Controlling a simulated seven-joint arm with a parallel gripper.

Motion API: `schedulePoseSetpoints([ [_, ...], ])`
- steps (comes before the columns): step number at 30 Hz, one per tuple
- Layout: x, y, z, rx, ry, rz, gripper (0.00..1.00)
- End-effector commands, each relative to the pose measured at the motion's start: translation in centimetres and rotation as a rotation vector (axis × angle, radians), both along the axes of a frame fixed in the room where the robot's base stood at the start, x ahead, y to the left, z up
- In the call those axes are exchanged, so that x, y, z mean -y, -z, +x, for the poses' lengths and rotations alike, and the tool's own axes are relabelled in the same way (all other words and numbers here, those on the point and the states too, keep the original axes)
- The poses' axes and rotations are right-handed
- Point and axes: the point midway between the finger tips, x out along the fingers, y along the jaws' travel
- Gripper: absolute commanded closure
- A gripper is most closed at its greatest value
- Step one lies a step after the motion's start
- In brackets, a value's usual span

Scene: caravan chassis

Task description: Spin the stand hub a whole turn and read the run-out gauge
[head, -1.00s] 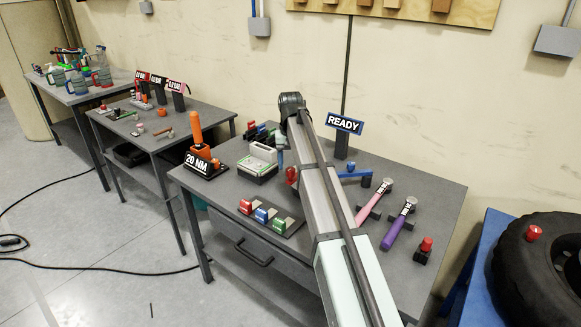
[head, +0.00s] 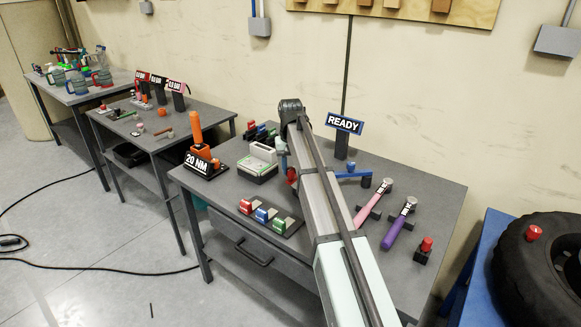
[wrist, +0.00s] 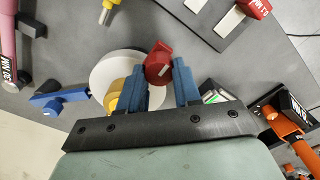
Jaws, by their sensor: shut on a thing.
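In the wrist view a pale round disc (wrist: 104,72), which looks like the stand hub, sits on the grey bench, partly hidden by my fingers. A red knob (wrist: 158,62) lies at the disc's right edge, between the blue fingertips of my gripper (wrist: 158,80). The gripper is shut on the red knob. A yellow part (wrist: 115,95) shows beside the left finger. In the head view the red knob (head: 292,176) peeks out left of my arm, which hides most of the disc. A READY sign (head: 345,124) stands behind it. I cannot make out a gauge reading.
A blue arm-like piece (wrist: 60,98) extends left of the disc. Pink (head: 374,203) and purple (head: 398,226) wrenches lie at right. Red, blue and green blocks (head: 262,215) sit at the front edge. A white-green box (head: 259,162) and an orange 20 NM tool (head: 197,145) stand left.

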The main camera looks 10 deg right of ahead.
Motion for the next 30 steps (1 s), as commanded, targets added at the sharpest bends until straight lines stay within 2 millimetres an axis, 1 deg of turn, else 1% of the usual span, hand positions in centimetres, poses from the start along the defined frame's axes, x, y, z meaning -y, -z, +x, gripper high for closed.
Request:
schedulePoseSetpoints([
  [1, 0.0, 0.0, 0.0, 0.0, 0.0, 0.0, 0.85],
  [6, 0.0, 0.0, 0.0, 0.0, 0.0, 0.0, 1.0],
  [20, 0.2, 0.0, -0.2, 0.0, -0.022, 0.0, 1.0],
  [26, 0.9, 0.0, -1.0, 0.0, -0.11, 0.0, 1.0],
  [30, 1.9, 0.0, -1.7, 0.0, -0.216, 0.0, 1.0],
])
